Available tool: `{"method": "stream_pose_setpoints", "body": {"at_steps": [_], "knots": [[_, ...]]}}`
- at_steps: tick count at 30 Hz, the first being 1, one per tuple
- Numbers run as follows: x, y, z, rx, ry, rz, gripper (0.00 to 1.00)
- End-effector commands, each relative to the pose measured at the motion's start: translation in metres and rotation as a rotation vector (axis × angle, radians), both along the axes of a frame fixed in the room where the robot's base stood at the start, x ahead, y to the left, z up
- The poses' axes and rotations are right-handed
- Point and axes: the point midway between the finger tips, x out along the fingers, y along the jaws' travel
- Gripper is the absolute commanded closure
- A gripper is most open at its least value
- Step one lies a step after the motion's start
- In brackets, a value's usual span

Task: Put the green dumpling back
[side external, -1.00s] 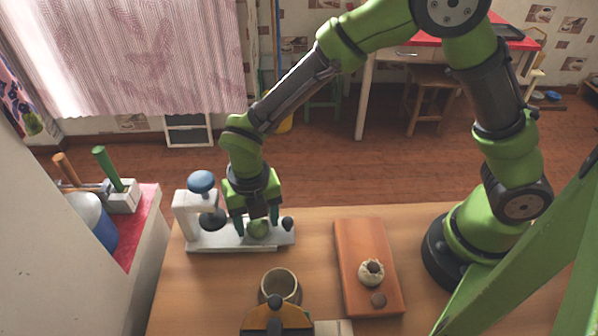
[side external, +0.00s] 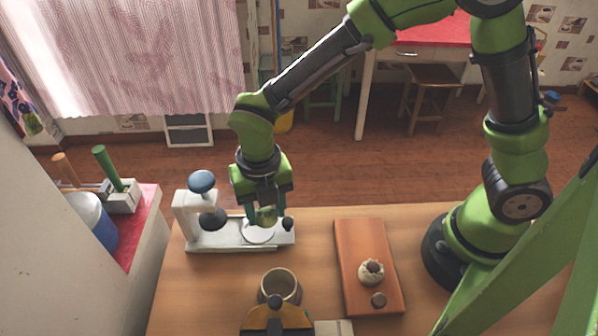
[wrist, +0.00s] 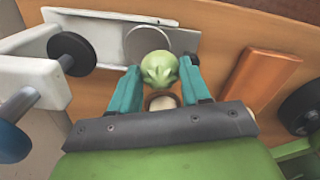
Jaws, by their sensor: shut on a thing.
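The green dumpling (wrist: 158,67) is pale green with pleats on top. My gripper (side external: 264,213) is shut on it, with one teal finger on each side. The dumpling (side external: 266,215) is held just above the white press (side external: 232,242), over a round light plate (side external: 258,233) on the press base. The press has a blue knob (side external: 202,181) and a dark round stamp (side external: 212,218) to the left of the dumpling. An orange-brown board (side external: 357,240) lies to the right.
A round cup-like container (side external: 279,286) stands in front of the press, close to a yellow and black object (side external: 274,317) at the front edge. A red-topped side counter (side external: 140,222) with a blue-and-white jar stands at left. Bare wood lies between press and board.

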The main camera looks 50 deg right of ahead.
Motion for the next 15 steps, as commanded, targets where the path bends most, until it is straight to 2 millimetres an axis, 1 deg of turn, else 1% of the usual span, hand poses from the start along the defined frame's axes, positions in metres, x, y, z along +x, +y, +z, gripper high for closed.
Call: {"method": "stream_pose_setpoints", "body": {"at_steps": [1,9,15], "knots": [[-0.01,-0.007,0.002,0.0,-0.001,0.0,0.61],[-0.061,-0.042,0.008,0.001,-0.004,0.0,0.61],[-0.094,-0.064,0.011,0.001,-0.004,-0.001,0.61]]}}
